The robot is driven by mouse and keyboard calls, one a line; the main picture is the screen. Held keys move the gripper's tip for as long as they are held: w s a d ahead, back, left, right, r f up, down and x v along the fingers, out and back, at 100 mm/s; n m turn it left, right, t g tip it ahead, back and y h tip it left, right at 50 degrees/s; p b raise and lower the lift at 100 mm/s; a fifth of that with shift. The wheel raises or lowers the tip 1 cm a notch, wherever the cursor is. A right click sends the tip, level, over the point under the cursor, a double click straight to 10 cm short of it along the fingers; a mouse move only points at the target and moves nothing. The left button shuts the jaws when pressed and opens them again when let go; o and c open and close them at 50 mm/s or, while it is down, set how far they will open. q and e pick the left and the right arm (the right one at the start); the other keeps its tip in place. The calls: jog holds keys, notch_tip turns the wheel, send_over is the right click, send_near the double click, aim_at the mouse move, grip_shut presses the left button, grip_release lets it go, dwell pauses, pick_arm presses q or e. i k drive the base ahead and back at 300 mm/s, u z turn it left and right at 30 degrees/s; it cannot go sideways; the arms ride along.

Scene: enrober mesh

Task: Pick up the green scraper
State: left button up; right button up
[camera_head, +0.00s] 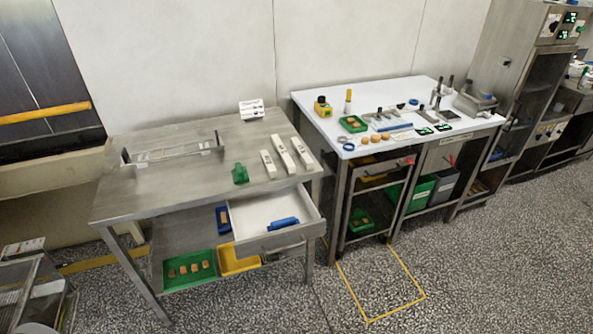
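The green scraper (240,174) lies on the grey metal table (185,195), near its front edge and left of several pale blocks. It looks like a small green piece with a wider lower part; fine detail is too small to tell. Neither of my grippers shows in the head view.
Below the tabletop an open drawer (306,229) juts forward, holding a blue item (283,223). Pale blocks (282,153) stand right of the scraper. A metal frame (172,151) stands at the table's back left. A white-topped bench (400,94) adjoins on the right. Speckled floor in front is clear.

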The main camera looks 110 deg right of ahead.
aim_at(240, 173)
jog(key=z, duration=2.15)
